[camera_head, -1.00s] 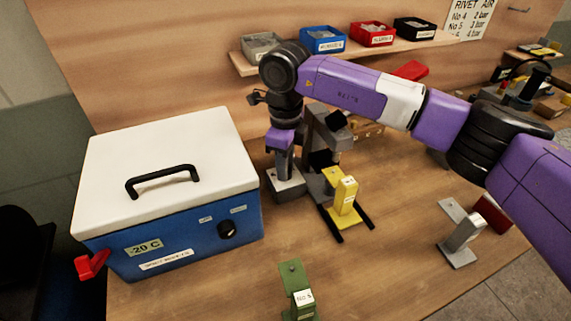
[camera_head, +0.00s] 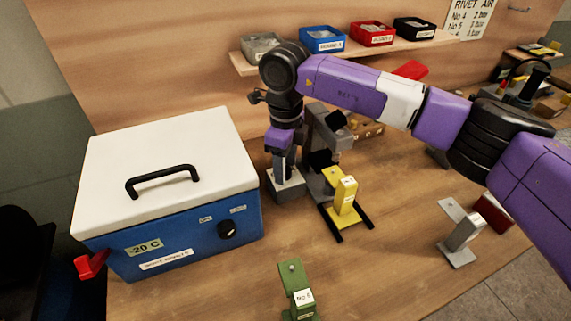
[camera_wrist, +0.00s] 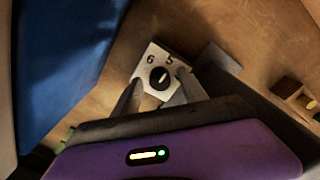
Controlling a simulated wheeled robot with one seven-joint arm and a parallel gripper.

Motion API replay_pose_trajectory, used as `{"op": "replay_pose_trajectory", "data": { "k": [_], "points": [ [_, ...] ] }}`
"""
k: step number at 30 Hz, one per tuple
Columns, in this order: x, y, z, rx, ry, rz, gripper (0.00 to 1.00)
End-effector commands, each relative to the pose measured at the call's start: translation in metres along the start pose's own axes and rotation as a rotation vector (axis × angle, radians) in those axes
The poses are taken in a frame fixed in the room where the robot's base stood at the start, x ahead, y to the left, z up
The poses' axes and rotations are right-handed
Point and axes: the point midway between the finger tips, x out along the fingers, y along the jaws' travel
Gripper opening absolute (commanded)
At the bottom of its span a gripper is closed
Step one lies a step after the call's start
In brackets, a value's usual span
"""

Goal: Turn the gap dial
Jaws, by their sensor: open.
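The gap dial (camera_wrist: 159,78) is a round black knob with a pale pointer line, on a light plate marked 6 and 5. Its pointer aims up and slightly right, toward the 5. In the head view its grey block (camera_head: 287,190) stands on the bench, with the knob hidden by my gripper. My gripper (camera_head: 286,170) points down over that block. In the wrist view my gripper (camera_wrist: 158,84) is open, one finger on each side of the knob. I cannot tell whether the fingers touch it.
A grey press stand (camera_head: 325,135) with a yellow block (camera_head: 344,197) is close on the right. A blue cool box (camera_head: 185,245) with a white lid is on the left. A green block (camera_head: 297,285) sits in front. A bin shelf (camera_head: 350,50) is behind.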

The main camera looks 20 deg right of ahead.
Motion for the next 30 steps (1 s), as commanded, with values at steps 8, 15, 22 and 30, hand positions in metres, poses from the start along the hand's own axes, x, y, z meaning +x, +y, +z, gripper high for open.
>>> {"op": "replay_pose_trajectory", "data": {
  "k": [8, 15, 22, 30],
  "points": [
    [-0.024, -0.001, 0.0, 0.0, -0.002, -0.003, 0.5],
    [-0.061, -0.001, 0.0, 0.0, -0.001, -0.003, 0.5],
    [-0.078, 0.0, 0.0, 0.0, 0.0, -0.001, 0.5],
    [-0.078, 0.0, 0.0, 0.0, 0.0, 0.0, 0.5]
  ]
}}
